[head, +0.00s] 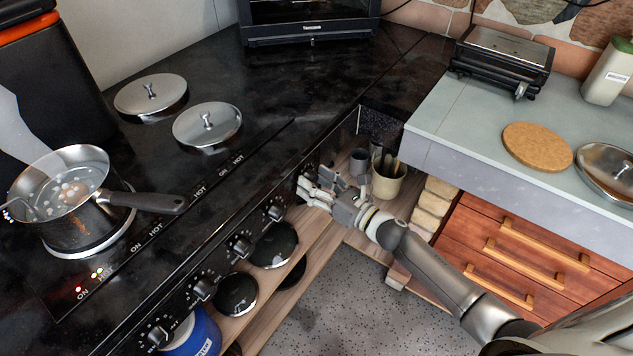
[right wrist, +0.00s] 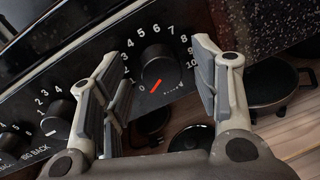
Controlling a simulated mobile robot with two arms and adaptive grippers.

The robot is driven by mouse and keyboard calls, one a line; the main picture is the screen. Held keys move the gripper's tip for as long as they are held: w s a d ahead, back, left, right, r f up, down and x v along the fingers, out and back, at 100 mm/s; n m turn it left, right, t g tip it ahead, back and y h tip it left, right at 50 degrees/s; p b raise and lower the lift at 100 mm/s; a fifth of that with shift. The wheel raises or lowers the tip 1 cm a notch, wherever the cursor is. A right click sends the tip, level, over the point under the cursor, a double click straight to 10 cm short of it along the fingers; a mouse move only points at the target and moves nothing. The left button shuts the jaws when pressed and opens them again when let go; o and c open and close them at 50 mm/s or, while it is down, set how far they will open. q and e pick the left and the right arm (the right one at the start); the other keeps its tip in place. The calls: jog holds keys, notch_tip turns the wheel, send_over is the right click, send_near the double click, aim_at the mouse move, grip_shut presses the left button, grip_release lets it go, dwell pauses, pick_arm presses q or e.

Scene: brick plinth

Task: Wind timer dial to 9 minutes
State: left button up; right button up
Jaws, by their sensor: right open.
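The timer dial (right wrist: 160,72) is a round black knob with a red mark, on a black panel with white numbers from 0 to 10 around it. The red mark points down and left, close to the 0 end of the scale. My right gripper (right wrist: 157,85) is open, with one finger left of the dial and one right of it; I cannot tell if either touches it. In the head view my right gripper (head: 322,192) is at the far end of the stove's front panel and hides the dial.
A steel pot (head: 75,200) with eggs in water stands on the hob. Several stove knobs (head: 240,246) line the front panel. A smaller knob (right wrist: 57,110) sits left of the dial. Dark pans (head: 275,245) lie on the shelf below; a utensil cup (head: 387,182) stands behind the gripper.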

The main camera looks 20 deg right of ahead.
jog(key=c, duration=1.1)
jog(key=shift+o, duration=0.2)
